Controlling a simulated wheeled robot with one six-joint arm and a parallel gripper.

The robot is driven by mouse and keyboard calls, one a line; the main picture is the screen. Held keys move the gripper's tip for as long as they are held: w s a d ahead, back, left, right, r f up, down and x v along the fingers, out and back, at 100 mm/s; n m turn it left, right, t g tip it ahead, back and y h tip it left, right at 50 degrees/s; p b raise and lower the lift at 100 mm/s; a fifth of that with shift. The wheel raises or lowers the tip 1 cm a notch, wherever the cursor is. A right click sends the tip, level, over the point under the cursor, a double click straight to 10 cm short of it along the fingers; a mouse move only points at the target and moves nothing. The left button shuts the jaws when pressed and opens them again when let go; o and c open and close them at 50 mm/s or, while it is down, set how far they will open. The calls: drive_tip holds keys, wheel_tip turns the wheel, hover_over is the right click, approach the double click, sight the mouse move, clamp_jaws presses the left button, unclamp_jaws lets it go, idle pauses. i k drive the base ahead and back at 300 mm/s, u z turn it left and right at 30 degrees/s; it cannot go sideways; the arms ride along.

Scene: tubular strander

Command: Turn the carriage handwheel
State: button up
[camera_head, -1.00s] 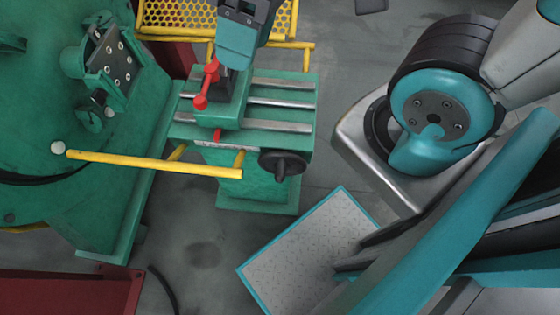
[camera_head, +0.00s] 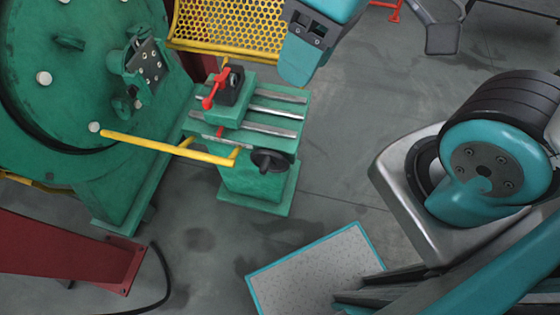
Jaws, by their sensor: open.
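The carriage handwheel (camera_head: 271,160) is a small dark wheel with a crank knob, at the front right of the green carriage (camera_head: 250,110). It is free, with nothing touching it. Red levers (camera_head: 215,88) stand on top of the carriage, beside a dark clamp block. A teal part of my arm (camera_head: 318,40) reaches in at the top edge, above and to the right of the carriage. The jaws of my gripper cannot be made out in this view.
A yellow bar (camera_head: 165,146) runs from the large green drum housing (camera_head: 60,80) to the carriage. A yellow mesh guard (camera_head: 228,25) stands behind. A red beam (camera_head: 70,250) and a black cable lie lower left.

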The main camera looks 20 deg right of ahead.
sight(267, 161)
drive_tip(key=z, duration=2.5)
drive_tip(key=k, duration=2.2)
drive_tip(key=u, duration=0.65)
